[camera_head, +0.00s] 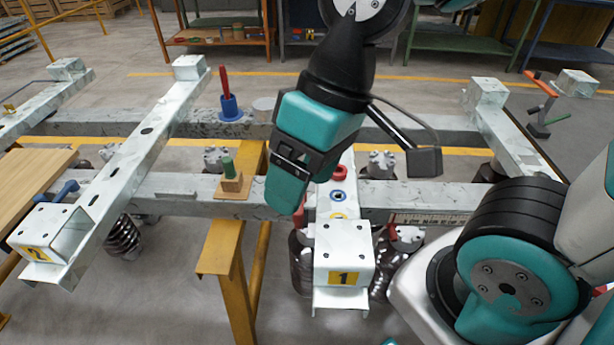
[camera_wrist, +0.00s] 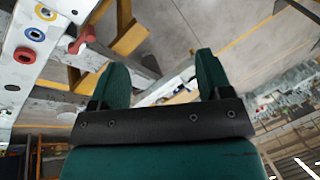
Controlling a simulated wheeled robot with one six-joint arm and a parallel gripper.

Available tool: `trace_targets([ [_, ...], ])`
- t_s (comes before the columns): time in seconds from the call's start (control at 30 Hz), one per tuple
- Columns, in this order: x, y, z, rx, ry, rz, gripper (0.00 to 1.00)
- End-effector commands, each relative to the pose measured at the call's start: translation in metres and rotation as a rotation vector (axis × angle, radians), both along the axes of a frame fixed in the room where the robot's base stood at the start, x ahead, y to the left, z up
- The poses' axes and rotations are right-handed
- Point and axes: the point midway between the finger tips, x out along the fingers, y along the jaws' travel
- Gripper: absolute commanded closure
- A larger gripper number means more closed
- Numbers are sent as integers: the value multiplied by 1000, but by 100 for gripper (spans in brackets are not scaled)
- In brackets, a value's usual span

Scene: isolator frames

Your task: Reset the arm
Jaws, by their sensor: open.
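My gripper (camera_head: 288,195) hangs from the teal and black arm in the middle of the head view, above and just left of the white beam marked 1 (camera_head: 343,248). In the wrist view the two dark green fingers of my gripper (camera_wrist: 161,68) are apart, with nothing between them. The beam carries a red ring (camera_head: 339,173), a blue ring (camera_head: 338,196) and a yellow ring (camera_head: 338,217). In the wrist view these are the red ring (camera_wrist: 25,55), blue ring (camera_wrist: 35,35) and yellow ring (camera_wrist: 46,12). A red bolt-like part (camera_wrist: 82,40) shows near the left finger.
A beam marked 2 (camera_head: 40,232) lies at left, with a blue bolt (camera_head: 64,189) beside it. A blue holder with a red rod (camera_head: 230,106) stands on the rear rail. A green peg on a wooden block (camera_head: 231,180) and a yellow post (camera_head: 222,260) are left of my gripper.

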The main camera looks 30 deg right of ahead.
Motion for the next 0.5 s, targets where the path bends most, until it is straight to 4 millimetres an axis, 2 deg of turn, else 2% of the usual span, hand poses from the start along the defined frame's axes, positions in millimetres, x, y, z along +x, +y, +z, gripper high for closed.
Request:
trace_targets([
  [0.1,-11,2,2,10,-32,108,28],
  [0.37,-11,2,2,11,-36,119,28],
  [0.5,-11,2,17,11,-35,117,28],
])
